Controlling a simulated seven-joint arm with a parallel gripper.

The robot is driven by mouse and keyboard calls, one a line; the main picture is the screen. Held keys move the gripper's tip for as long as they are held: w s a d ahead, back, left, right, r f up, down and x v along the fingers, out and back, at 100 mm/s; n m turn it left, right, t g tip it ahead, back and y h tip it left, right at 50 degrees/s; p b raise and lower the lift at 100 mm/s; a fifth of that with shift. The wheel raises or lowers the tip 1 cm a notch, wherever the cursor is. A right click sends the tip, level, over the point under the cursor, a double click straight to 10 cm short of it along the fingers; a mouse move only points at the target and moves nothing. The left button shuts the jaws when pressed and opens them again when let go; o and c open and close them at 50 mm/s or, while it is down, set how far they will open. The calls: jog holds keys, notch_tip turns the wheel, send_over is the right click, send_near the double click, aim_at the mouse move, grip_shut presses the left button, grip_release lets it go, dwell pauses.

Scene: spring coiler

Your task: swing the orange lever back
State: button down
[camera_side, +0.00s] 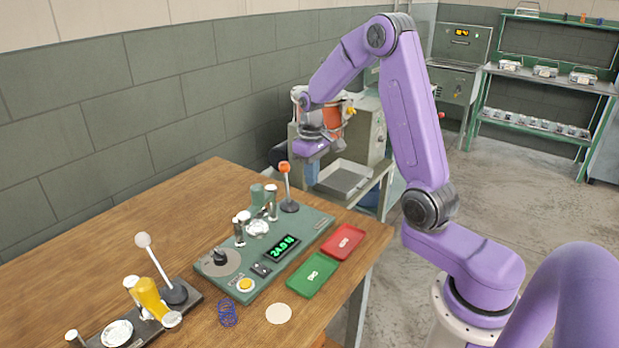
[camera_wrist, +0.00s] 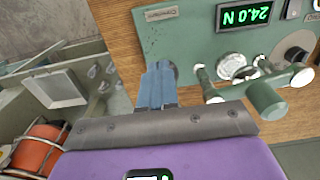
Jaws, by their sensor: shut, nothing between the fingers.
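A small gap shows there; I cannot tell the distance in depth. In the wrist view the shut fingers (camera_wrist: 157,88) overlap the panel's edge near the lever's base. The orange ball is not seen there.
The panel carries metal posts (camera_side: 271,203), a lit display (camera_side: 282,248), a black knob (camera_side: 220,257) and a yellow button (camera_side: 245,285). Red (camera_side: 343,242) and green (camera_side: 313,274) trays lie beside it. A white-balled lever (camera_side: 143,240) stands at front left. A blue spring (camera_side: 228,314) lies on the table.

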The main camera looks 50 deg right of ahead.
jog(key=shift+w+r, duration=0.15)
jog(key=shift+w, duration=0.3)
jog(key=shift+s, duration=0.15)
jog(key=shift+s+r, duration=0.1)
jog(key=shift+s, duration=0.35)
notch_tip(320, 180, up, 7)
jog(key=shift+r, duration=0.2)
dwell(0.5)
